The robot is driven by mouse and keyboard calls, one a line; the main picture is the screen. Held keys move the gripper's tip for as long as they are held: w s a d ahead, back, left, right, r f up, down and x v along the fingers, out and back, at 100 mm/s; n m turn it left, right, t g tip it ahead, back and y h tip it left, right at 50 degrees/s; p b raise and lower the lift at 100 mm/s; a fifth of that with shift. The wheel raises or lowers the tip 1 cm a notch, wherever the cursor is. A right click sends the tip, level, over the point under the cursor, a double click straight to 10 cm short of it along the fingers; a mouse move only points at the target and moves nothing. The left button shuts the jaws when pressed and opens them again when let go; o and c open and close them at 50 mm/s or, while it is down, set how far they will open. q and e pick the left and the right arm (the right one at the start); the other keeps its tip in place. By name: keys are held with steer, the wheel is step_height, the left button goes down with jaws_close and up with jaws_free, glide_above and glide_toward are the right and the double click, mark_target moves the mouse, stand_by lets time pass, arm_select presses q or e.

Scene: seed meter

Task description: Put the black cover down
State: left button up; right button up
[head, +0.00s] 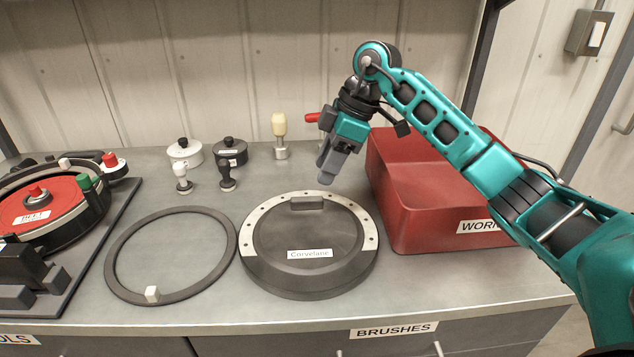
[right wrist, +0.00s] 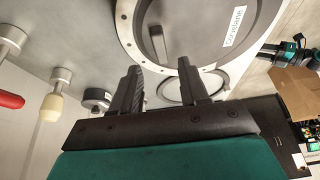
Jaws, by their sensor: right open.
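The black cover (head: 306,240) is a round dark lid with a bar handle (head: 307,203) and a "Corvelane" label. It lies flat on the bench within a pale metal ring with holes (head: 247,235). My right gripper (head: 330,166) is open and empty above and behind the cover's back edge, apart from it. In the right wrist view its two fingers (right wrist: 158,92) are spread with nothing between them, and the cover (right wrist: 205,28) and its handle (right wrist: 158,45) show beyond the fingertips. My left gripper is not in the head view.
A red bin (head: 400,205) stands right of the cover. Two small pots (head: 230,152), knobbed tools (head: 280,135) and a red-topped device (head: 45,205) stand behind and farther left.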

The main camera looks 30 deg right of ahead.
steer(key=v, duration=0.5)
stand_by(0.5)
